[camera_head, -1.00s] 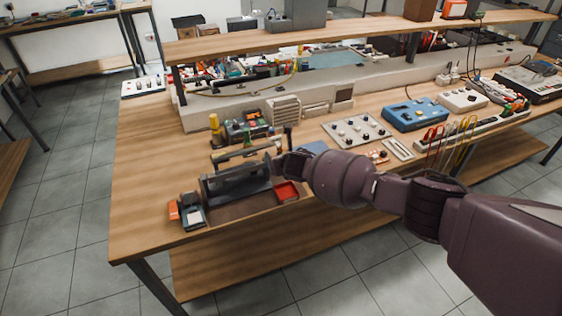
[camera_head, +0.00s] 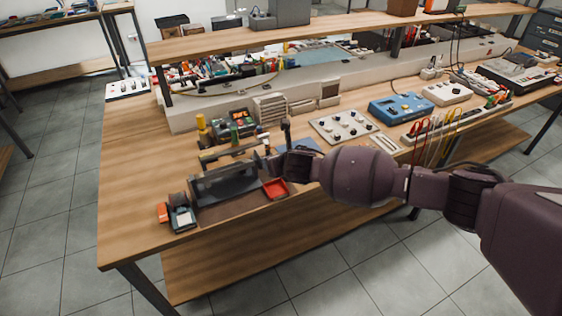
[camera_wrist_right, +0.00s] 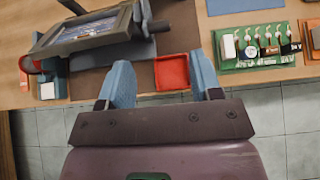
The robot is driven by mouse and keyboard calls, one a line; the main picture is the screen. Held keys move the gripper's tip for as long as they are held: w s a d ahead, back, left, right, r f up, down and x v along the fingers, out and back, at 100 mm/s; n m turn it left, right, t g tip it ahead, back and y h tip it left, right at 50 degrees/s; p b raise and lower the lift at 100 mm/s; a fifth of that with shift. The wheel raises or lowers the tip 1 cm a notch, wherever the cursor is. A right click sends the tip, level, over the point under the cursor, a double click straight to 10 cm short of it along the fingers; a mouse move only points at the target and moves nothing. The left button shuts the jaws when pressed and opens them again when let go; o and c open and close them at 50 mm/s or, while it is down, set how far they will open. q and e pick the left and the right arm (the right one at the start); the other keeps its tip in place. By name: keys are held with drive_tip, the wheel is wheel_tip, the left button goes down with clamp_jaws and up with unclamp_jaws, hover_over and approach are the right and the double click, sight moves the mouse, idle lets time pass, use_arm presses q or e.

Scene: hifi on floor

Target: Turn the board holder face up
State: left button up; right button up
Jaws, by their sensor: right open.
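The board holder (camera_head: 226,186) is a dark frame with a wide panel, at the near left part of the bench, on a brown mat. In the right wrist view it (camera_wrist_right: 88,32) lies at the upper left, partly cut off, with a knobbed rod at its right end. I cannot tell which face is up. My right gripper (camera_wrist_right: 161,62) is open and empty, its blue fingers apart, to the right of the holder's main panel. In the head view my right gripper (camera_head: 268,162) is small and partly hidden by its own wrist. My left gripper is out of view.
A red tray (camera_head: 275,188) sits right of the holder and shows between my fingers in the wrist view. A small orange and grey device (camera_head: 178,217) is at its left. A green circuit board (camera_wrist_right: 262,48) lies to the right. Bare wood (camera_head: 130,180) is at left.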

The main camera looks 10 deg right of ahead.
drive_tip(key=shift+v, duration=1.4)
